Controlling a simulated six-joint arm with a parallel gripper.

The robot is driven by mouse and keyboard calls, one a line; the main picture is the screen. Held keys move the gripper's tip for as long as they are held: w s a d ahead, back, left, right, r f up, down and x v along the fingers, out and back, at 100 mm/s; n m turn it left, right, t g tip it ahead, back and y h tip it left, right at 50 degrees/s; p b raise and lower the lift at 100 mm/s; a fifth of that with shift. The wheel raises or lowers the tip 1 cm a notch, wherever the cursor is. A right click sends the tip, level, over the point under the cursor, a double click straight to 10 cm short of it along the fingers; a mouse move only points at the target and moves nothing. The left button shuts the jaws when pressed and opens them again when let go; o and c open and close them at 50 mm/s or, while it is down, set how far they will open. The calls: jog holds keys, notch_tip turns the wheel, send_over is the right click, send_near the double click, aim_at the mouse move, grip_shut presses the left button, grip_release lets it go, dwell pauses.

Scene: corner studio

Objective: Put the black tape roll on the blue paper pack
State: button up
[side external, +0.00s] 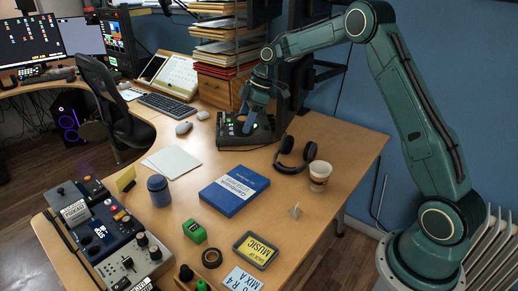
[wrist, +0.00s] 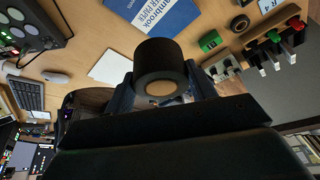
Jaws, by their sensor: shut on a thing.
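The black tape roll (wrist: 160,58) is between the two fingers of my gripper (wrist: 163,85) in the wrist view, its pale core facing the camera. My gripper is shut on it. In the side view, my gripper (side external: 250,115) is over the black control box at the back of the desk, and the roll is hard to make out there. The blue paper pack (side external: 234,190) lies flat in the middle of the desk, with nothing on it. It also shows at the top of the wrist view (wrist: 168,15), apart from the roll.
Headphones (side external: 296,155) and a paper cup (side external: 319,176) stand right of the pack. A blue jar (side external: 159,190), green block (side external: 195,231), another dark roll (side external: 211,258) and yellow-labelled case (side external: 255,250) lie around it. White paper (side external: 171,162) is behind left.

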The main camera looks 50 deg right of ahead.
aim_at(235, 120)
jog(key=shift+w+a+f, duration=0.25)
jog(key=shift+w+a, duration=0.3)
jog(key=shift+a, duration=0.25)
jog(key=shift+w+a+f, duration=0.2)
jog(key=shift+w+a, duration=0.35)
jog(key=shift+a, duration=0.25)
jog(key=shift+f, duration=0.1)
notch_tip(235, 120, down, 20)
jog(key=shift+r, duration=0.15)
jog(key=o, duration=1)
jog(key=v, duration=1.2)
